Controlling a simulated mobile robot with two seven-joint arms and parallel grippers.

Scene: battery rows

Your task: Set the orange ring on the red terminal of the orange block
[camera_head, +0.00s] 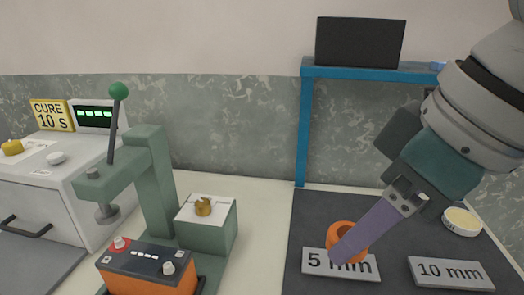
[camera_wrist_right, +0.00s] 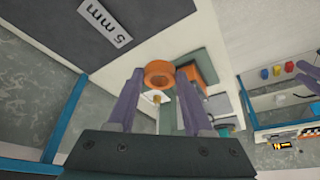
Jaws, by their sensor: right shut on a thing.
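The orange ring (camera_head: 345,229) is held between the purple fingertips of my right gripper (camera_head: 352,246), in front of the dark mat at the right. In the right wrist view the ring (camera_wrist_right: 159,72) sits between both fingers of the gripper (camera_wrist_right: 160,84), its hole visible. The orange block (camera_head: 145,280) is a battery with a dark top at the lower left, under the green press. Its red terminal (camera_head: 120,243) is a silver post on a red patch at the left end. A second silver post is at the right end. The ring is well to the right of the block. My left gripper is not seen.
The green press (camera_head: 152,185) with its lever stands behind the block. A brass piece (camera_head: 203,206) rests on a green stand (camera_head: 220,236). The mat (camera_head: 310,215) bears "5 mm" and "10 mm" plates. A blue frame (camera_head: 304,130) stands behind. Bare table lies between stand and mat.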

